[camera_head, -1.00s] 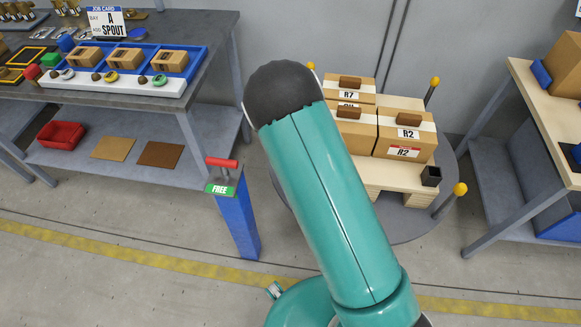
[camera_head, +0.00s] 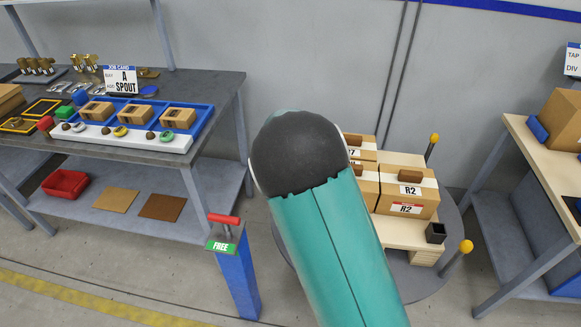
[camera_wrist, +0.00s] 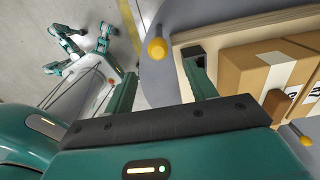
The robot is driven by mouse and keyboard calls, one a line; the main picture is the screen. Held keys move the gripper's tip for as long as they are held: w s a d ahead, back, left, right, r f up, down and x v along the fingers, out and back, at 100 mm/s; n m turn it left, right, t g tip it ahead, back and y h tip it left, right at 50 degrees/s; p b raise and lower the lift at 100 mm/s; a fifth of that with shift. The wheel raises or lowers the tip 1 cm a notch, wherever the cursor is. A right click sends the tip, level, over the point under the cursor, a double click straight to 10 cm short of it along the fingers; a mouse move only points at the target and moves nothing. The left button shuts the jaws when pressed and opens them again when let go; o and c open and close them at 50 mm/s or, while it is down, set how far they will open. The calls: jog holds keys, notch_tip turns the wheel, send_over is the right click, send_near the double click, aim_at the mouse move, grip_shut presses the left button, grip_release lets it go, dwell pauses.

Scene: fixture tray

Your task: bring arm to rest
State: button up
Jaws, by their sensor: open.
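My gripper (camera_wrist: 162,68) shows in the wrist view with its two teal fingers spread apart and nothing between them. It points past the edge of the round grey stand, beside the wooden pallet with the cartons. In the head view my teal arm with its dark rounded joint rises from the bottom and covers part of the cartons (camera_head: 408,190). My gripper is hidden in that view. The cartons also show at the right of the wrist view (camera_wrist: 255,68), apart from the fingers.
Yellow-capped posts (camera_head: 466,246) stand around the pallet. A blue post (camera_head: 236,280) with a red handle and a FREE sign stands left of my arm. A workbench (camera_head: 215,90) with a blue tray (camera_head: 205,118) is at left; another table (camera_head: 530,140) is at right.

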jog(key=s+d+r+n+t+y, duration=0.1)
jog(key=s+d+r+n, duration=0.2)
jog(key=s+r+n, duration=0.5)
jog(key=s+d+r+n+t+y, duration=0.1)
jog(key=s+d+r+n, duration=0.2)
jog(key=r, duration=0.9)
jog(key=s+d+r+n+t, duration=0.1)
jog(key=s+d+r+n, duration=0.1)
jog(key=s, duration=0.3)
jog(key=s+d+r+n+t+h, duration=0.1)
jog(key=s+r+n, duration=0.1)
jog(key=s+n, duration=0.2)
jog(key=s+d+r+n+t+h, duration=0.1)
jog(key=s+d+r+n, duration=0.1)
jog(key=s, duration=0.5)
jog(key=shift+s+d+r+n+t, duration=0.3)
jog(key=shift+r+n, duration=0.2)
jog(key=shift+n, duration=0.4)
jog(key=c, duration=0.4)
jog(key=shift+c, duration=0.2)
